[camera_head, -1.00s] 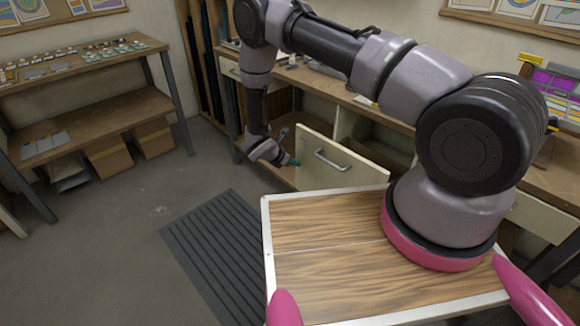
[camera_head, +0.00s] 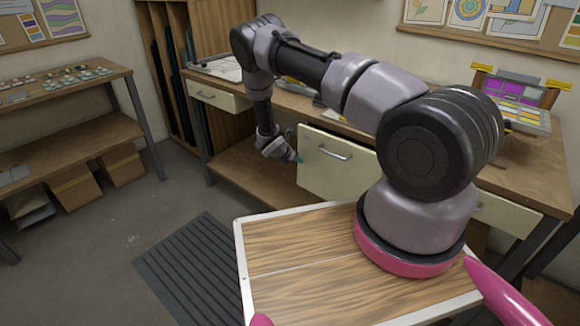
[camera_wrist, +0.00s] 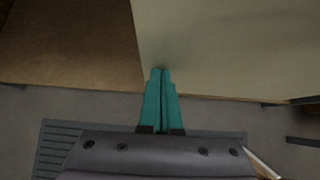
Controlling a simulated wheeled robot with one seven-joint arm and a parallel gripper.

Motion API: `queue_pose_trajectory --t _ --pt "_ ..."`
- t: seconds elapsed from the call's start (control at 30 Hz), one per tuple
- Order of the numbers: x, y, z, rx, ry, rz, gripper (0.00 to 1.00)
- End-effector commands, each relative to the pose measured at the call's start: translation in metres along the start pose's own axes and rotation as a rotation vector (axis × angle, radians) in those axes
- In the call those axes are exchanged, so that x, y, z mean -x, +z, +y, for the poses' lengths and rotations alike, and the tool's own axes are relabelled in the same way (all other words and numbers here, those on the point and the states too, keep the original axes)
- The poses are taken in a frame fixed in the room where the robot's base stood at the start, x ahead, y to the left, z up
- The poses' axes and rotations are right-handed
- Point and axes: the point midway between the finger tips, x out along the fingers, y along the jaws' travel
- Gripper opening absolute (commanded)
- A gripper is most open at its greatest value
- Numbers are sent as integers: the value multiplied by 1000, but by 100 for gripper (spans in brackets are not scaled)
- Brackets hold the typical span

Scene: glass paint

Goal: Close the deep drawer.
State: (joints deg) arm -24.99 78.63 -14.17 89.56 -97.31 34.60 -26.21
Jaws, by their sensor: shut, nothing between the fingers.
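The deep drawer (camera_head: 335,172) has a tall cream front with a metal bar handle, under the workbench in the head view. Its front's top edge runs close along the bench edge. No open inside shows above it, and any small gap is hard to tell. My arm hides its right part. My gripper (camera_head: 298,158) is at the left edge of the drawer front, low and empty. In the wrist view its teal fingers (camera_wrist: 160,75) are together, with the tips over the cream front (camera_wrist: 225,50) near its left edge. Whether they touch it cannot be told.
The wooden workbench (camera_head: 520,185) carries a colourful paint case (camera_head: 520,95). A shallow drawer (camera_head: 218,96) is at its left end. An open lower shelf (camera_head: 235,172) is left of the deep drawer. A dark slatted mat (camera_head: 195,268) lies on the clear floor.

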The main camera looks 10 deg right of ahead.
Motion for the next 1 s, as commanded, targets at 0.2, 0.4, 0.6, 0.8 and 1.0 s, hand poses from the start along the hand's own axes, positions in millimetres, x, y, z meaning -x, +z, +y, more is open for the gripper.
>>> queue_pose_trajectory --t 0.2,0.4,0.6,0.8,1.0 --pt "-18 17 -1 -1 -2 0 0" --pt "-25 25 0 -1 0 0 0" --pt "-28 28 0 -2 -1 -2 0" --pt "-29 30 -1 -3 -3 -5 0" --pt "-28 30 -2 -4 -4 -7 0"
